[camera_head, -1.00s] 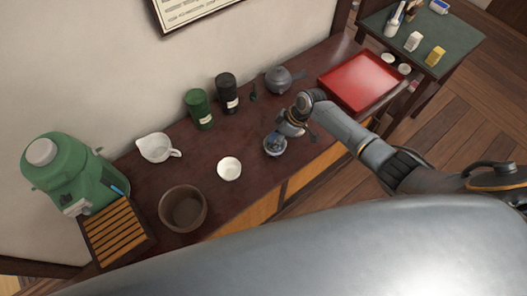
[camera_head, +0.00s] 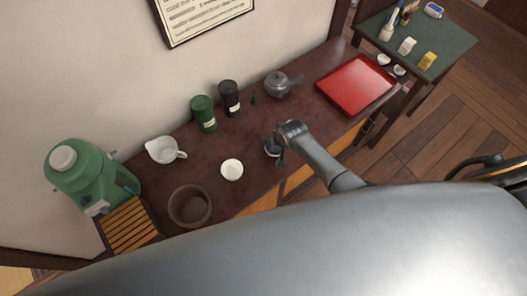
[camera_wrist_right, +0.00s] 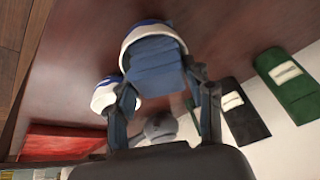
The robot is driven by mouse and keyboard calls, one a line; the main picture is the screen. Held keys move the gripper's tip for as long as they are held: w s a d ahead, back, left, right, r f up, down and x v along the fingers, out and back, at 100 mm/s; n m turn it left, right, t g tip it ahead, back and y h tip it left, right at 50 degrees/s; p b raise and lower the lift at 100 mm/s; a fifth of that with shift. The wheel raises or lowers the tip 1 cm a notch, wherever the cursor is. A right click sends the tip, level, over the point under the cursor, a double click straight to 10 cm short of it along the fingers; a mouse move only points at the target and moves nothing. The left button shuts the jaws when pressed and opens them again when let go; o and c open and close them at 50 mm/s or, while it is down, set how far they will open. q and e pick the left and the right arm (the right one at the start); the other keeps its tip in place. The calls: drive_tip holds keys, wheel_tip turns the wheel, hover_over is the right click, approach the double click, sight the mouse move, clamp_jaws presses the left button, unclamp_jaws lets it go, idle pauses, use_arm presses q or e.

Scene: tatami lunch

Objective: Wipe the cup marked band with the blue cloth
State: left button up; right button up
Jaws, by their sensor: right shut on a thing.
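My right gripper (camera_wrist_right: 163,90) is shut on the blue cloth (camera_wrist_right: 155,66), a folded pad between its fingertips. In the right wrist view the cloth overlaps a white cup with a blue band (camera_wrist_right: 135,30); I cannot tell whether they touch. A second white cup with blue markings (camera_wrist_right: 103,98) shows beside the left finger. In the head view my right gripper (camera_head: 277,147) is low over the counter and partly hides a cup (camera_head: 270,150). A white cup (camera_head: 232,170) stands to its left. My left gripper is not in view.
The dark counter (camera_head: 215,150) holds a brown bowl (camera_head: 189,206), a white pouring jug (camera_head: 163,150), green (camera_head: 203,114) and black (camera_head: 229,98) canisters, a grey teapot (camera_head: 278,84) and a red tray (camera_head: 356,84). A green dispenser (camera_head: 85,178) stands by a slatted wooden stand (camera_head: 129,226).

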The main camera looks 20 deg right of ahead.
drive_tip(key=shift+s+m+h, duration=0.1)
drive_tip(key=shift+m+h, duration=0.3)
drive_tip(key=shift+m, duration=0.4)
drive_tip(key=shift+d, duration=0.1)
drive_tip(key=shift+n+y, duration=0.5)
drive_tip(key=shift+n, duration=0.7)
drive_tip(key=n+b, duration=0.1)
drive_tip(key=n+y, duration=0.1)
drive_tip(key=n, duration=0.1)
drive_tip(key=shift+w+d+f+g+b, duration=0.2)
drive_tip(key=shift+g+b, duration=0.2)
drive_tip(key=n+g+y+b, duration=0.1)
drive_tip(key=n+b, duration=0.2)
drive_tip(key=n+y+b, duration=0.1)
drive_tip(key=n+b, duration=0.2)
drive_tip(key=shift+w+f+n+g, duration=0.1)
drive_tip(key=shift+w+n+g, duration=0.1)
drive_tip(key=shift+n+g, duration=0.2)
drive_tip(key=shift+r+n+g+b, duration=0.2)
drive_tip(key=shift+n+g+b, duration=0.1)
drive_tip(key=shift+n+b, duration=0.3)
drive_tip(key=shift+s+r, duration=0.1)
drive_tip(key=shift+r, duration=0.05)
